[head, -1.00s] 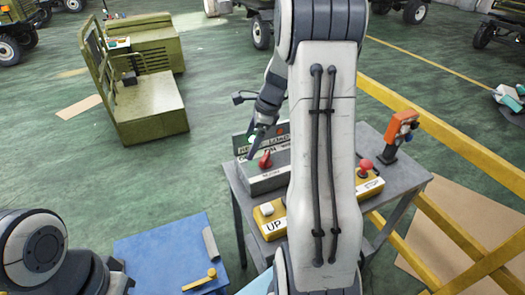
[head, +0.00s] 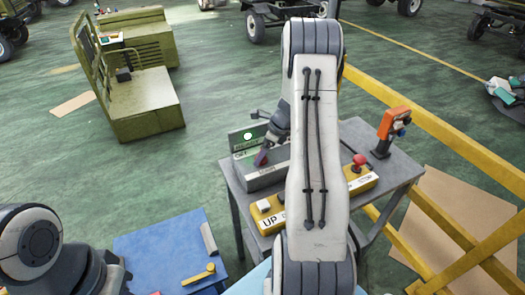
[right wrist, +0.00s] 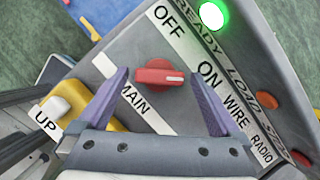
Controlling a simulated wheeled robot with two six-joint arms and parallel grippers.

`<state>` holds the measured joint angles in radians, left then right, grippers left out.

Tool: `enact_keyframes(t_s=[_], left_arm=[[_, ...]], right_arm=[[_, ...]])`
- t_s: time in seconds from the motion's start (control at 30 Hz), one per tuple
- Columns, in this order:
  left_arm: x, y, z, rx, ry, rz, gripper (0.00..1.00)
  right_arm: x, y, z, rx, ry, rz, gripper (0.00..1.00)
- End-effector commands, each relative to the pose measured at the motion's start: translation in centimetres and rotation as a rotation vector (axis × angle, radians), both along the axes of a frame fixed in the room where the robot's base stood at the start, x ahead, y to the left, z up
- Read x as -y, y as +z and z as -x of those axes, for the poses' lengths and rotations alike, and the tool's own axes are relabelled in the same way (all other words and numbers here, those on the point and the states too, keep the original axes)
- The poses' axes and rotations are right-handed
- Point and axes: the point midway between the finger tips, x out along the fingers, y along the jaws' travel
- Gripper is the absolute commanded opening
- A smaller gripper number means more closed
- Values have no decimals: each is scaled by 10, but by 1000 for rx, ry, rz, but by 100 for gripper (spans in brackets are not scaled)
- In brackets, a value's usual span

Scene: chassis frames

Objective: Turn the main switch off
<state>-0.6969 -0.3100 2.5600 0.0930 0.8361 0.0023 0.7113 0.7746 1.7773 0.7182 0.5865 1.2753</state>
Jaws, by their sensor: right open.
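The main switch is a red rotary knob (right wrist: 160,76) on a grey control box (head: 265,180). In the right wrist view the white mark on the knob points towards the ON label (right wrist: 210,75); the OFF label (right wrist: 170,20) is above. My right gripper (right wrist: 158,78) is open, with one purple finger on each side of the knob; I cannot tell whether either finger touches it. In the head view my right gripper (head: 262,157) is at the box and hides the knob. My left arm shows at lower left, its gripper out of view.
A green light (right wrist: 211,15) is lit on the box. A yellow button box (head: 264,207) with a red button (head: 360,160) stands in front on the grey table. An orange device (head: 392,128) stands at the table's right. Yellow rails (head: 420,125) run alongside.

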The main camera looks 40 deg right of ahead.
Motion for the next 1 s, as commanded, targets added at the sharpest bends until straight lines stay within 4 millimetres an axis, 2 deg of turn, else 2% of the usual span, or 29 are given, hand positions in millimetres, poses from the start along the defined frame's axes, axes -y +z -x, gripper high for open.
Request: enact_keyframes(t_s=[0.3,0.47,0.5,0.53,0.77,1.0], left_arm=[[0,0,0,0,0,0,0],[0,0,0,0,0,0,0],[0,0,0,0,0,0,0],[0,0,0,0,0,0,0],[0,1,0,0,0,0,0],[0,4,0,0,-1,0,0]], right_arm=[[-1,-3,-1,0,0,0,100],[-1,-3,-1,0,0,0,39],[-1,-3,-1,0,0,0,24],[-1,-3,-1,0,0,0,19],[0,-2,-1,1,19,1,19],[1,-2,-2,2,125,1,19]])
